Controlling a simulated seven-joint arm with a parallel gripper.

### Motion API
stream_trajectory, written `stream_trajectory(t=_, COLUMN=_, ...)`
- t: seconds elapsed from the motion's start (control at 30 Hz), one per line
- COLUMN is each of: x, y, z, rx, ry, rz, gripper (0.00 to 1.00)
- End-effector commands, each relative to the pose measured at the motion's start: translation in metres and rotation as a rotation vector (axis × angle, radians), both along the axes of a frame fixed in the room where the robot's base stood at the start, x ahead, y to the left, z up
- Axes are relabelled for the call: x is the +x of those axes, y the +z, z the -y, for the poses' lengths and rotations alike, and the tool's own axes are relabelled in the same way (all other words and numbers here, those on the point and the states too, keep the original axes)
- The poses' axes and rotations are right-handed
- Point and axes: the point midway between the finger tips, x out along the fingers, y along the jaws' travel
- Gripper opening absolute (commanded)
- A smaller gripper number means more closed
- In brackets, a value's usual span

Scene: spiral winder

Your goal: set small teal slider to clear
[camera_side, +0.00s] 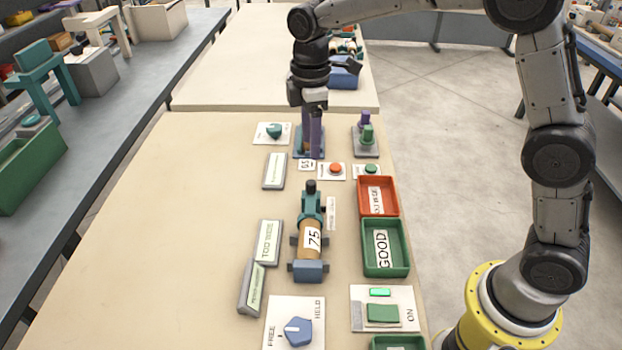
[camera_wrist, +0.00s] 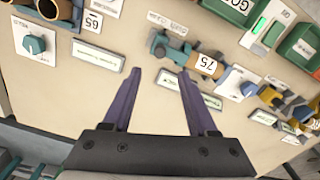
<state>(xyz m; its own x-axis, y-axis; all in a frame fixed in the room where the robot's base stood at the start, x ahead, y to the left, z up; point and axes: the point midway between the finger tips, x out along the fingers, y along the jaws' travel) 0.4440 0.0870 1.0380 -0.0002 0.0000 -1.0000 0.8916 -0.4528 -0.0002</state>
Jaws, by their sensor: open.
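A teal knob (camera_side: 273,130) sits on a small white plate at the far left of the near table; it also shows at the upper left of the wrist view (camera_wrist: 34,44). A teal sliding piece (camera_side: 311,205) with a dark top stands at the far end of the brown roll marked 75 (camera_side: 313,240), beside a white label strip (camera_side: 331,213). I cannot tell which one the task names, or read a clear mark. My gripper (camera_side: 309,150) has purple fingers pointing down, near the 65 label (camera_side: 306,164). In the wrist view its fingers (camera_wrist: 159,72) are apart and empty.
An orange tray (camera_side: 362,204) and a green GOOD tray (camera_side: 366,268) line the right side. A blue FREE/HELD knob (camera_side: 298,331), an ON switch (camera_side: 382,313) and a TOO WIDE sign (camera_side: 268,242) stand nearer. The table's left side is clear.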

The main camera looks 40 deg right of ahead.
Motion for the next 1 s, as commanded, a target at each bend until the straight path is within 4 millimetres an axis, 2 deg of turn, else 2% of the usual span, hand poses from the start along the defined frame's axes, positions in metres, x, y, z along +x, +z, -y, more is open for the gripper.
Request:
stream_trajectory(t=0.3, x=-0.001, y=-0.065, z=0.001, rx=-0.001, ry=-0.001, rz=-0.005, gripper=0.58)
stream_trajectory(t=0.5, x=-0.001, y=-0.096, z=0.001, rx=-0.001, ry=-0.001, rz=-0.004, gripper=0.58)
stream_trajectory(t=0.7, x=0.0, y=-0.11, z=0.001, rx=0.0, ry=-0.001, rz=-0.001, gripper=0.58)
stream_trajectory(t=1.0, x=0.0, y=-0.112, z=0.0, rx=0.0, ry=-0.001, rz=0.0, gripper=0.58)
